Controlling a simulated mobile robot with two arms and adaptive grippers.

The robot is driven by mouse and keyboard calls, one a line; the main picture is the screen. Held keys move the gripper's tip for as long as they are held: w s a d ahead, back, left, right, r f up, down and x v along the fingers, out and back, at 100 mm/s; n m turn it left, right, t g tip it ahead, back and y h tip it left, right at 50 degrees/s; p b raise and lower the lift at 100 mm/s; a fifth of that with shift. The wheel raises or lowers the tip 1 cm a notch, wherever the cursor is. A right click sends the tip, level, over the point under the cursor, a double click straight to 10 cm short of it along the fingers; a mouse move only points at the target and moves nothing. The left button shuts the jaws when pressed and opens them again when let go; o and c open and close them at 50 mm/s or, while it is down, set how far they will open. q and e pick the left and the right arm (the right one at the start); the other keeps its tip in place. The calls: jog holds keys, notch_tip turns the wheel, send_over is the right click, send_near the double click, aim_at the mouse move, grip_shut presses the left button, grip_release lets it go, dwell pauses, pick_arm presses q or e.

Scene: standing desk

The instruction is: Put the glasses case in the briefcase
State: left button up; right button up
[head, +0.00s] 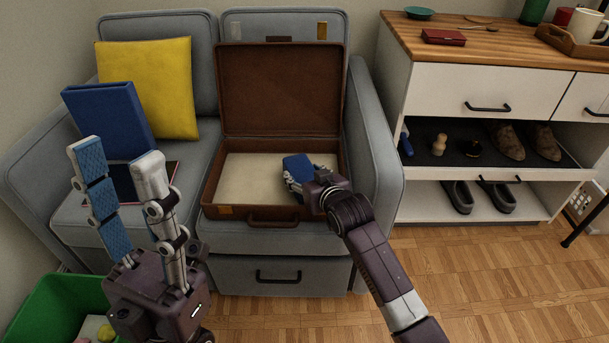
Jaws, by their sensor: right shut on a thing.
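The brown briefcase (279,88) lies open on the right seat of the grey sofa, its lid upright and its pale lining showing. My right gripper (295,181) is inside the briefcase, over the right part of its base. It is shut on a dark blue thing, which looks like the glasses case (298,165). My gripper hides part of the case, and I cannot tell whether it touches the lining. My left gripper (117,150) is open and empty, raised in front of the sofa's left seat.
A yellow cushion (150,85), a blue binder (108,118) and a dark flat book (122,185) are on the left seat. A green bin (50,300) stands at lower left. A cabinet (435,80) with shoes stands at right. The briefcase's left half is clear.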

jog(key=o, duration=1.2)
jog(key=shift+o, duration=0.2)
